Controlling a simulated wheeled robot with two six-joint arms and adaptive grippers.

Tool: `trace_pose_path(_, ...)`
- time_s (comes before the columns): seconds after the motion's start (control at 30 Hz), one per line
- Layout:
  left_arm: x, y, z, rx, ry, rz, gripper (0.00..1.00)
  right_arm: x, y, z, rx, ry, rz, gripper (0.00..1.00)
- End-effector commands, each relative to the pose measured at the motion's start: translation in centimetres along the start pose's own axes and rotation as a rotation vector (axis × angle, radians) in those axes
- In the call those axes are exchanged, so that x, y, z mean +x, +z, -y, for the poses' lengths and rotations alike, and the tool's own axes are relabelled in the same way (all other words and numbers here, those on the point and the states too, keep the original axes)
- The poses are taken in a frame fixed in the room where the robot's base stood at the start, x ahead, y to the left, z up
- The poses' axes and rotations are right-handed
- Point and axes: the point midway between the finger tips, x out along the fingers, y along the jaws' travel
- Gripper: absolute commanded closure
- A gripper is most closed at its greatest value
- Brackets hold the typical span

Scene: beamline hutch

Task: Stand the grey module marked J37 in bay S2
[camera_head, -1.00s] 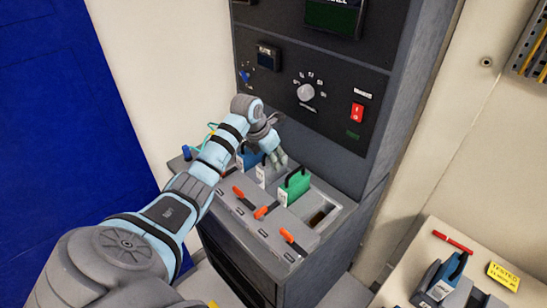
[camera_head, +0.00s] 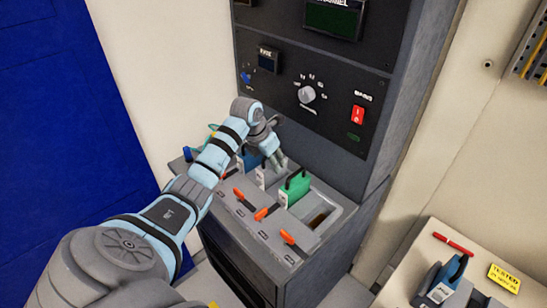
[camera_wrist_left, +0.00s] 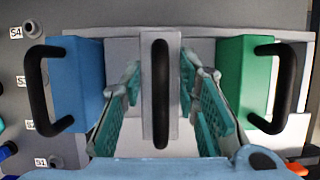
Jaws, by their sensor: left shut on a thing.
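The grey module (camera_wrist_left: 160,130) with a black handle stands between the blue module (camera_wrist_left: 78,85) and the green module (camera_wrist_left: 243,85) in the left wrist view. Its J37 mark cannot be read. My left gripper (camera_head: 276,163) is shut on the grey module, with its teal fingers on both sides of it in the left wrist view (camera_wrist_left: 160,90). In the head view the grey module (camera_head: 266,177) is partly hidden by the hand and sits low in the row of bays. The green module (camera_head: 294,188) is just right of it; the blue module (camera_head: 248,160) is left.
The bay bench (camera_head: 262,238) has orange levers along its front. An empty bay (camera_head: 322,215) lies right of the green module. Socket labels S1, S3 and S4 (camera_wrist_left: 15,32) show on the left.

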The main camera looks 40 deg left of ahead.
Motion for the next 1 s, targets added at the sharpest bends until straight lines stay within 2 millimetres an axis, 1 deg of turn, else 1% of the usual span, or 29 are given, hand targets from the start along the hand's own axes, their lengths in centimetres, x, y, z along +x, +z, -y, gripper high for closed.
trace_pose_path(0.93, 0.91, -0.35, -0.01, 0.000, 0.000, 0.001, 1.00, 0.66, 0.02, 0.07, 0.000, 0.000, -0.001, 0.60)
trace_pose_path(0.97, 0.89, -0.35, -0.01, 0.000, 0.000, 0.001, 0.68, 0.65, 0.01, 0.07, 0.000, 0.000, -0.001, 0.60)
trace_pose_path(1.0, 0.88, -0.34, -0.01, 0.000, 0.000, 0.001, 0.62, 0.63, 0.01, 0.07, 0.000, 0.000, -0.001, 0.60)
